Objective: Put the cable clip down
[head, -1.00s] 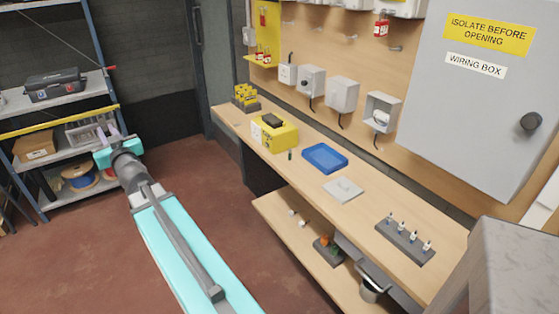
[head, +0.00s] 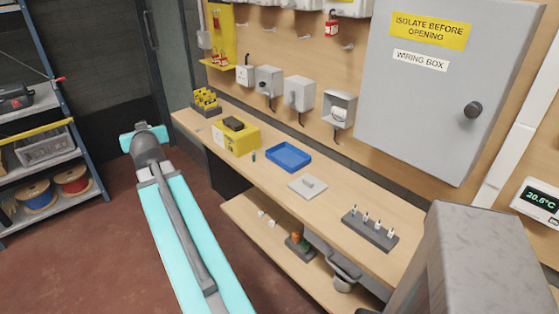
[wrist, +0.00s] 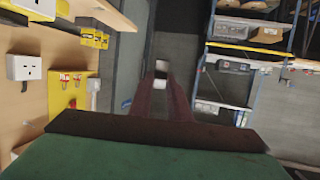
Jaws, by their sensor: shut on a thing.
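My gripper (head: 142,130) is held out over the floor, left of the workbench, and my own arm partly hides it in the head view. In the wrist view its fingers (wrist: 158,84) are shut on a small whitish piece, which I take to be the cable clip (wrist: 161,67). Its shape is too small and dark to make out. Nothing touches it but the fingers.
The workbench (head: 330,205) carries a yellow box (head: 236,138), a blue tray (head: 288,157), a grey plate (head: 307,186) and a dark rack (head: 370,231). Bare top shows between them. A grey wiring box (head: 440,95) hangs above. A shelving unit (head: 75,140) stands left.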

